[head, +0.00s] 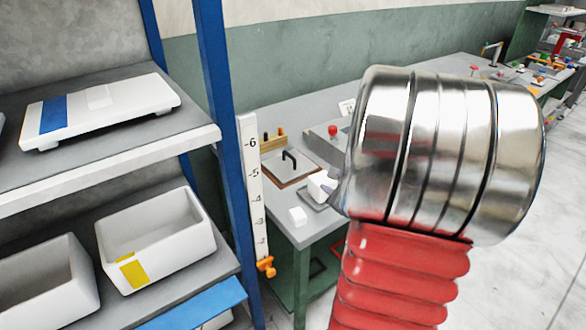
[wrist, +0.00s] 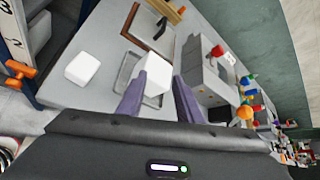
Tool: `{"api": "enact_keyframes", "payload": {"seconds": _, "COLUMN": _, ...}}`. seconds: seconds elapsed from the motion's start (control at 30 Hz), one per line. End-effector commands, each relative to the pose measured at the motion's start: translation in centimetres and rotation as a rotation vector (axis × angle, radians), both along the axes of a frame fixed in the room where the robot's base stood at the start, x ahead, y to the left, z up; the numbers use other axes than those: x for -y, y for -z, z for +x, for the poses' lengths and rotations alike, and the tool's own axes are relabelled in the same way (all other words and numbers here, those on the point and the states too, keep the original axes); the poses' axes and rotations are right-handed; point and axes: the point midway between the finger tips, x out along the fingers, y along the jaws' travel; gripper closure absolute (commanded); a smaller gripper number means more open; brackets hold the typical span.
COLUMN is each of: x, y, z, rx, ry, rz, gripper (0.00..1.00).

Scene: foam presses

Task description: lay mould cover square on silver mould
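The mould cover appears to be the flat grey plate with a black handle (head: 277,165), in a brown-edged frame behind the gripper; the wrist view shows part of it (wrist: 153,38). The silver mould appears to be the shallow metal tray (wrist: 125,76), partly hidden in the head view (head: 309,203). A white block (wrist: 154,70) is over or in the tray, between the fingertips of my gripper (wrist: 160,84). I cannot tell whether the fingers grip it or stand just beside it. My arm hides most of the gripper in the head view.
Another white block (head: 297,216) lies on the bench near its front corner. A grey device with a red knob (head: 332,131) stands right of the frame. A blue shelf post (head: 218,100) and a numbered white scale (head: 252,180) stand left of the bench.

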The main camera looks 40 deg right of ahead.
Motion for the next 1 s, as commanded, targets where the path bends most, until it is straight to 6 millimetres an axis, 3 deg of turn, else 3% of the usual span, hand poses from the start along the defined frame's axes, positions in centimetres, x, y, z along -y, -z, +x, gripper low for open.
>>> {"api": "enact_keyframes", "payload": {"seconds": 0.37, "x": -2.7, "y": 0.5, "z": 0.4, "rx": -0.056, "ry": -0.158, "rz": -0.054, "gripper": 0.67}}
{"api": "enact_keyframes", "payload": {"seconds": 0.57, "x": -5.3, "y": 0.6, "z": 0.7, "rx": -0.103, "ry": -0.298, "rz": -0.106, "gripper": 0.67}}
{"api": "enact_keyframes", "payload": {"seconds": 0.77, "x": -10.2, "y": 0.5, "z": 0.9, "rx": -0.18, "ry": -0.538, "rz": -0.203, "gripper": 0.67}}
{"api": "enact_keyframes", "payload": {"seconds": 1.0, "x": -17.5, "y": 0.0, "z": 0.3, "rx": -0.292, "ry": -0.895, "rz": -0.367, "gripper": 0.67}}
